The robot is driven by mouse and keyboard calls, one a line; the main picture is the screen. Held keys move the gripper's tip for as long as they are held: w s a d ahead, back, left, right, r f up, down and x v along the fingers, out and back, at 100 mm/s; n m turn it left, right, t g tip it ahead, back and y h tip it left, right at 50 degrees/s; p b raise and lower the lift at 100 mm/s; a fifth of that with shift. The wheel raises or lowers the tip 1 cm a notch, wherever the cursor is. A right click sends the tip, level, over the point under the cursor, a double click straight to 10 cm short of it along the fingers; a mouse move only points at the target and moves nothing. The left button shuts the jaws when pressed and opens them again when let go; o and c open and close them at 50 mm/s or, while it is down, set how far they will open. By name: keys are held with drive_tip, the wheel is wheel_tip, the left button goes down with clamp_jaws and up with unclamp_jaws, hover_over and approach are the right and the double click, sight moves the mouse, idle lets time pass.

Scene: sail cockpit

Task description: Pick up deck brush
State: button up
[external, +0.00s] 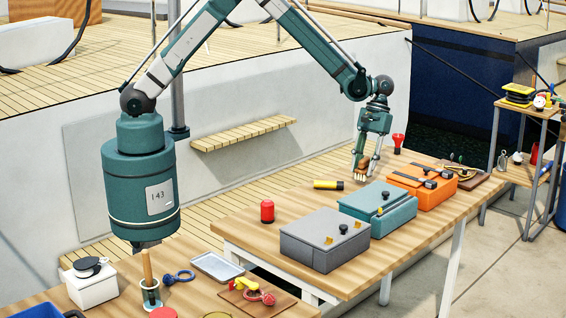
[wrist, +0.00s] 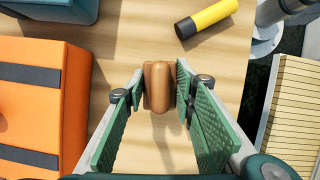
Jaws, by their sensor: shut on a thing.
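The deck brush (wrist: 158,88) shows in the wrist view as a rounded brown wooden block between the tips of my gripper (wrist: 156,80). In the external view the brush (external: 360,173) shows as a small brown block with pale bristles below it. My gripper (external: 366,158) points down over the far part of the wooden table and is shut on the brush, one finger on each side. The bristles are hidden in the wrist view. I cannot tell whether they touch the tabletop.
A yellow and black flashlight (external: 328,184) lies close by on the table (external: 240,222). Teal (external: 378,204), orange (external: 422,184) and grey (external: 324,239) boxes stand along the near side. A red cylinder (external: 267,211) stands to the left, and a red-topped item (external: 398,142) behind.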

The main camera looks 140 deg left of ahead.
wheel_tip(320, 180, up, 8)
drive_tip(key=shift+f+p, duration=0.25)
drive_tip(key=shift+p, duration=0.05)
idle(0.6)
